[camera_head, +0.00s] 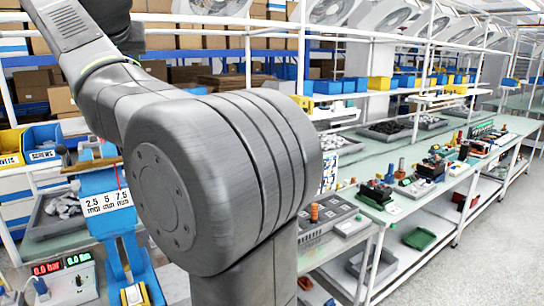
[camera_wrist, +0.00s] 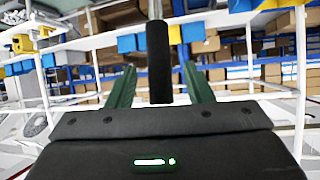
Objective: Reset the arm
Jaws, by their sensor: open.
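My arm (camera_head: 215,170) fills the left and middle of the head view, bent with its upper link rising out of the top left. My gripper (camera_wrist: 160,88) does not show clearly in the head view. In the wrist view its two dark green fingers stand apart, open. A black upright cylinder (camera_wrist: 159,62) shows between the fingers; I cannot tell whether it is part of the gripper or beyond it. A blue test stand (camera_head: 104,205) with a "2.5 5 7.5" label is left of the arm. A meter box (camera_head: 68,278) with red and green readouts sits below it.
A long green-topped bench (camera_head: 400,205) runs to the right with breakers (camera_head: 375,193) and grey trays (camera_head: 330,215) on it. Bins (camera_head: 40,143) stand at left. Racks with cardboard boxes (camera_head: 185,42) are behind. The floor (camera_head: 470,260) at lower right is clear.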

